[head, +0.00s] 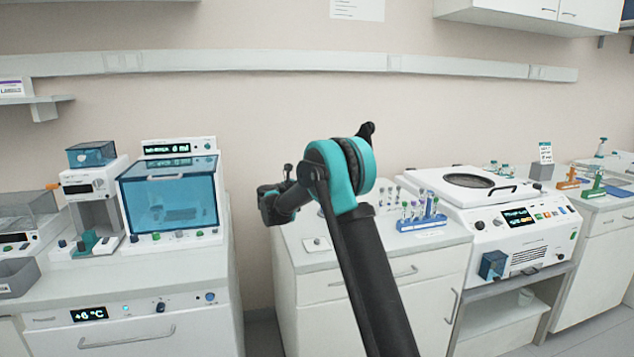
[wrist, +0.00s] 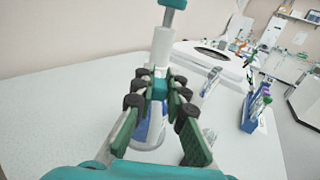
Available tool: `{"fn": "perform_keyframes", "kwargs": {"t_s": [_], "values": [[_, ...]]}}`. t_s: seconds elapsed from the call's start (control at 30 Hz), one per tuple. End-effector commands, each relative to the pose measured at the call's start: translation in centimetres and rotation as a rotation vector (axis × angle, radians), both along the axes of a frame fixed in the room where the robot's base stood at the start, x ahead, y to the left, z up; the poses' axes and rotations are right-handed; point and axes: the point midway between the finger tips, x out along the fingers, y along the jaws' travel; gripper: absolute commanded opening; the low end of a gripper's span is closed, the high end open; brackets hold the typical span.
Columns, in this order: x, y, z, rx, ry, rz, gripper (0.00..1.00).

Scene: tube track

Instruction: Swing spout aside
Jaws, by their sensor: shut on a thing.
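In the wrist view a bottle-top dispenser (wrist: 162,45), with a white upright barrel and a teal knob on top, stands on a bottle with a blue and white label (wrist: 155,128). My gripper (wrist: 158,88) has its green, dark-jointed fingers closed around a small teal part below the barrel, which appears to be the spout (wrist: 158,90). The fingers hide most of the spout and part of the bottle neck. The bottle looks upright on the white counter. In the head view my arm hides the gripper's fingertips and most of the dispenser.
A blue rack of capped tubes (head: 421,224) stands on the counter right of my arm. A white centrifuge (head: 515,236) with a round lid is further right. A blue-windowed cabinet (head: 171,195) is at left. The counter left of the bottle is clear in the wrist view.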

Motion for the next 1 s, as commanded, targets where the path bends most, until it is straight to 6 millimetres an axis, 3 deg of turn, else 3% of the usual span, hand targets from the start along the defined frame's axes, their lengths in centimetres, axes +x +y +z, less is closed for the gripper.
{"fn": "perform_keyframes", "kwargs": {"t_s": [0.2,0.23,0.4,0.77,1.0], "values": [[0.1,0.1,0.1,-0.001,0.000,0.003,0.00],[0.1,0.1,0.1,-0.002,-0.001,0.003,0.15],[0.1,0.0,0.1,-0.001,-0.001,0.003,0.34],[-0.2,0.4,0.1,-0.001,-0.001,0.004,0.34],[-2.9,3.1,0.0,-0.001,-0.001,0.006,0.34]]}}
